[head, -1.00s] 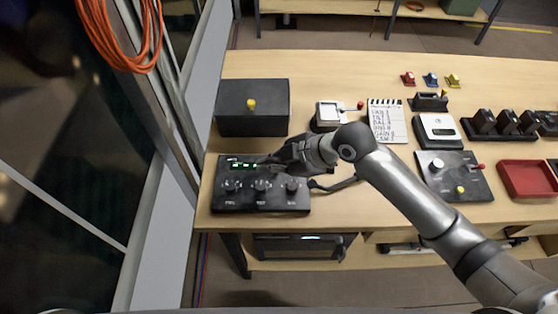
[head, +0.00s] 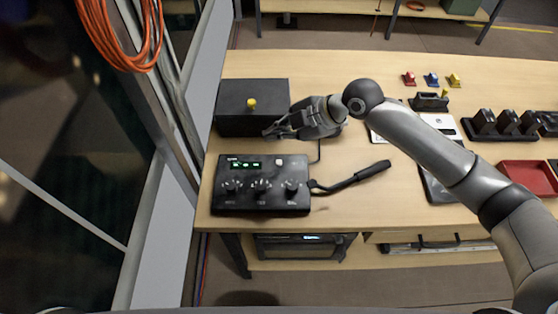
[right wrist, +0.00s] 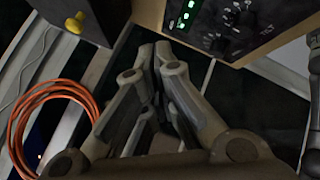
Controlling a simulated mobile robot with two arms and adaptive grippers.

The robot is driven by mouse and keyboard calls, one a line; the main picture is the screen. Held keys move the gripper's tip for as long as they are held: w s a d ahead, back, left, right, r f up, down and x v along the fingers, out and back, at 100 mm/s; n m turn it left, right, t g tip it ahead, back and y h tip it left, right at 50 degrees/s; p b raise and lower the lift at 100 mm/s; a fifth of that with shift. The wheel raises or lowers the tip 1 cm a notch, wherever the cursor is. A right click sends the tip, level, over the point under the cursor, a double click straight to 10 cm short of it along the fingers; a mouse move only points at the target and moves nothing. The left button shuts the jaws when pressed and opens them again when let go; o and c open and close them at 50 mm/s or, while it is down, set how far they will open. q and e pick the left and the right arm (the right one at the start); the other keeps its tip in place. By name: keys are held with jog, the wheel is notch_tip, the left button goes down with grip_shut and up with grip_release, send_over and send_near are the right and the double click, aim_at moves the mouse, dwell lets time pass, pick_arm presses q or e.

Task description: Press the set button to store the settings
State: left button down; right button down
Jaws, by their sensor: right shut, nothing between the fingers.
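A black control box (head: 225,200) with a lit green display (head: 245,165) and three dials along its front sits at the left of the table. A small pale button (head: 279,162) is on its top, right of the display; I cannot read a label on it. My right gripper (head: 268,132) is shut and empty, beyond the control box's back edge and apart from the button. In the right wrist view, the shut fingers (right wrist: 160,52) are left of the control box (right wrist: 245,30), whose display and dials partly show. My left gripper is not in view.
A black box (head: 235,122) with a yellow knob (head: 251,103) stands behind the control box, close to my fingers. A black lever (head: 355,179) lies to the right. A red tray (head: 527,178) is at the far right. An orange cable coil (head: 120,45) hangs upper left.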

jog(key=b, duration=0.6)
send_over(279, 163)
jog(key=f, duration=0.7)
jog(key=shift+s+a+f, duration=0.15)
jog(key=shift+s+f, duration=0.15)
jog(key=shift+f, duration=0.6)
jog(key=shift+f+b, duration=0.15)
jog(key=shift+b, duration=0.2)
jog(key=shift+f, duration=0.25)
jog(key=shift+f+b, duration=0.45)
dwell(0.3)
jog(key=shift+r, duration=0.1)
jog(key=shift+r+p, duration=0.75)
jog(key=shift+r, duration=0.05)
